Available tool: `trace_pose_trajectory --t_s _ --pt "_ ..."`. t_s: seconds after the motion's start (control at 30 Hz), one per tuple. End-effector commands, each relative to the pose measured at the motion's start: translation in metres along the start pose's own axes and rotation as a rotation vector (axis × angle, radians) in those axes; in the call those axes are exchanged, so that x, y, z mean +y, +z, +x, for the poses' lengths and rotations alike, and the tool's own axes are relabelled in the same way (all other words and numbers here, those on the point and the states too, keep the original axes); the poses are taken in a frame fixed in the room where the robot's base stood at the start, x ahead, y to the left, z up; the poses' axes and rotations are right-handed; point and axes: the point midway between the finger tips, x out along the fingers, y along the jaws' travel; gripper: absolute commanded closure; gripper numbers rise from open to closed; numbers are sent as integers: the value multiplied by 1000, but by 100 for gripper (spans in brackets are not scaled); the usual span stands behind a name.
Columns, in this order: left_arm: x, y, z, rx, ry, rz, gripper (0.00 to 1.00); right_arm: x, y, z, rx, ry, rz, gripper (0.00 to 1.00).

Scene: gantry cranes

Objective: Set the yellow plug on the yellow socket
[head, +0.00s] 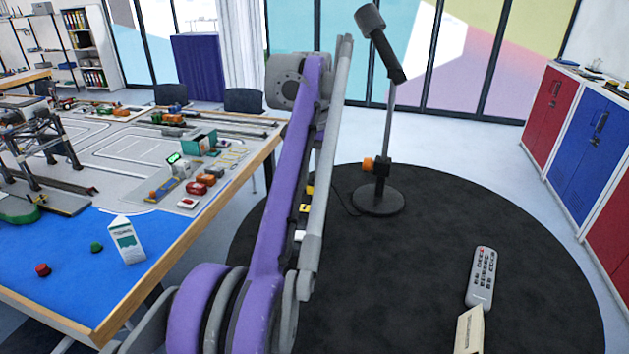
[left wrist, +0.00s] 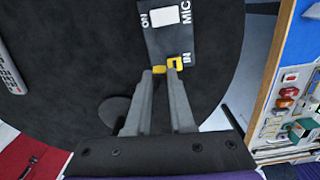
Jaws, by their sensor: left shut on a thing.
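My left gripper (left wrist: 160,71) is low over a dark box (left wrist: 184,40) marked ON, MIC and IN. Its fingers are shut on the small yellow plug (left wrist: 158,69). The yellow socket (left wrist: 176,61) is at the box's edge by the word IN, just right of the plug and close to the right fingertip. I cannot tell whether plug and socket touch. In the head view my left arm hides the gripper and most of the box; small yellow and white parts show through a gap between its links. My right gripper is not in view.
A microphone stand (head: 379,199) stands on the round black rug (head: 420,260), with a thin cable running left from it. A grey remote (head: 482,276) lies to the right. A model table (head: 140,262) is at left, red and blue cabinets (head: 589,150) at right.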

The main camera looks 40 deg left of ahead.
Motion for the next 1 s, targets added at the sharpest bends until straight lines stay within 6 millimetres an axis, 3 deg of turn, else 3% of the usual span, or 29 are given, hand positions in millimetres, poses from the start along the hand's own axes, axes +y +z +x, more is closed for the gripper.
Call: trace_pose_trajectory --t_s 1.0 --pt "-26 -18 -3 0 0 0 100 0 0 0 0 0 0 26"
